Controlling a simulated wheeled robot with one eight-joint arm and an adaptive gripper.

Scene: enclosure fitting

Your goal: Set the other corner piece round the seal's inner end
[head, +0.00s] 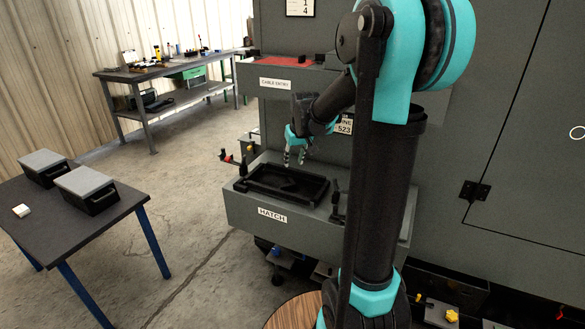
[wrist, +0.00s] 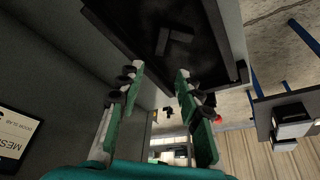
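The hatch bench (head: 268,213) has a black rectangular frame or tray (head: 258,200) on top, with a raised rim. A dark angled piece, perhaps a corner piece, lies inside it; it shows in the wrist view (wrist: 165,40), dark on dark. I cannot tell the seal or its inner end apart from the black surfaces. My gripper (head: 294,158) hangs above the back part of the frame, apart from it. In the wrist view my gripper (wrist: 158,76) has its two green fingers spread, with nothing between them.
The cable entry shelf (head: 275,84) is above and behind. A table with two grey-lidded boxes (head: 86,184) stands at left. Floor between is clear.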

